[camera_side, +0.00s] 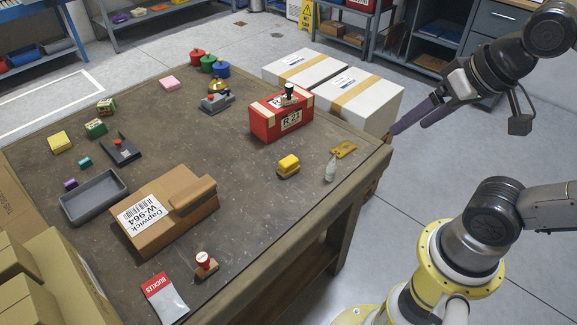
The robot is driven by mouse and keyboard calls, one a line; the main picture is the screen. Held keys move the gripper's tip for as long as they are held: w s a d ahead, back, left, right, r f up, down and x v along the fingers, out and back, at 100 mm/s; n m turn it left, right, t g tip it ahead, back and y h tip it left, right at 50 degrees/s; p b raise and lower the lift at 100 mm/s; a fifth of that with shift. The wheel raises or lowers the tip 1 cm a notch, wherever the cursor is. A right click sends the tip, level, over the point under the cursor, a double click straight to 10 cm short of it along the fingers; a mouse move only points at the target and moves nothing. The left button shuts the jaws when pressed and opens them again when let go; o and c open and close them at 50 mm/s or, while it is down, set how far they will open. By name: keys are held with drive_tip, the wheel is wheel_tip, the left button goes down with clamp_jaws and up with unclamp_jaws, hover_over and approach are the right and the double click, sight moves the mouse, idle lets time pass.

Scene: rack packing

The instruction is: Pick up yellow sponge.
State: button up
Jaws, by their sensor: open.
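A yellow block (288,162) with a darker, tan lower part lies on the right part of the worktable, left of a small clear bottle. A paler yellow block (60,142) lies near the table's left edge. Both are small, and I cannot tell for sure which is the sponge. My gripper (408,126) has dark purple fingers and is open and empty. It is raised at the right, in front of the white boxes in the picture and well away from both yellow blocks.
The worktable (235,185) holds a red box (281,117), a cardboard box (165,223), a grey tray (93,196), a stamp (205,264) and a yellow flat piece (343,149). White boxes (352,95) stand behind its right edge. Bare tabletop surrounds the tan-based yellow block.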

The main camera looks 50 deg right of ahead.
drive_tip(key=w+r+m, duration=0.3)
drive_tip(key=w+m, duration=0.1)
drive_tip(key=w, duration=0.1)
drive_tip(key=m+g, duration=0.6)
drive_tip(key=m, duration=0.5)
hover_over(288, 160)
drive_tip(key=f, duration=2.6)
drive_tip(key=shift+s+d+f, duration=0.1)
drive_tip(key=shift+s, duration=0.1)
drive_tip(key=shift+w+f, duration=0.2)
drive_tip(key=shift+f, duration=3.05)
drive_tip(key=shift+c, duration=0.3)
